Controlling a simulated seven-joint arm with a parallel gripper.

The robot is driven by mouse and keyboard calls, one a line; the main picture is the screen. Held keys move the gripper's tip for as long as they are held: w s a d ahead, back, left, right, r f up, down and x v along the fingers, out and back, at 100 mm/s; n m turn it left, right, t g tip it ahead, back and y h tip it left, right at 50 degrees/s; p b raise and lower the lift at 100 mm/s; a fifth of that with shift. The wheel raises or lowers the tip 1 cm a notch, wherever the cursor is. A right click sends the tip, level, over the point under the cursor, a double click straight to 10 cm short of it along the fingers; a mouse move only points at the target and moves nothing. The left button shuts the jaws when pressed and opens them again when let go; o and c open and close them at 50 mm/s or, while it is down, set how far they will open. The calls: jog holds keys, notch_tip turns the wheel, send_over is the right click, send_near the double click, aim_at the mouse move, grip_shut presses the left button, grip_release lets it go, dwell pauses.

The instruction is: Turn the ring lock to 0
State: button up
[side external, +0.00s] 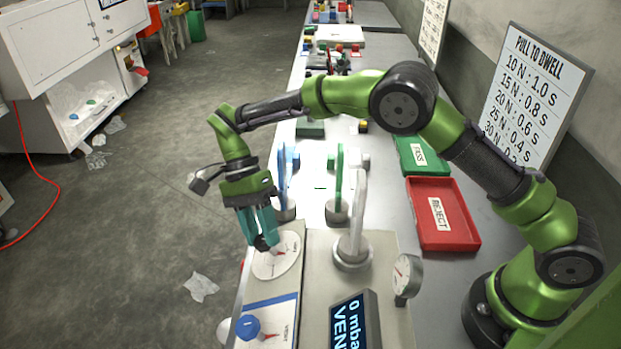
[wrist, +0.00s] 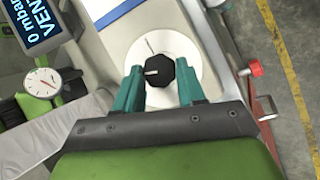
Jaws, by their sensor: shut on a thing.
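A black faceted knob (wrist: 158,72) sits in the middle of a round white dial (wrist: 187,48). I take it for the ring lock. A white mark on the knob points left in the wrist view, and a thin dark line shows on the dial above it. My gripper (wrist: 160,84) has its teal fingers on either side of the knob, shut on it. In the side view my gripper (side external: 263,242) reaches down over the white dial (side external: 286,262). The fingers hide most of the knob there. The dial lettering is too small to read.
A blue knob (side external: 247,327) is on a white panel nearer the camera. A display (side external: 354,325) reads 0 mbar, beside a round gauge (side external: 405,276). Upright glove-like stands (side external: 352,225) are close to the gripper. A red REJECT tray (side external: 458,236) lies right.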

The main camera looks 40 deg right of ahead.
jog(key=shift+w+a+f+n+g+h, duration=0.15)
jog(key=shift+n+g, duration=0.25)
jog(key=shift+n, duration=0.5)
jog(key=shift+w+d+r+n+g+h, duration=0.1)
jog(key=shift+n+g+h, duration=0.25)
jog(key=shift+n, duration=0.55)
jog(key=o, duration=1.1)
jog(key=shift+c, duration=0.2)
jog(key=shift+s, duration=0.1)
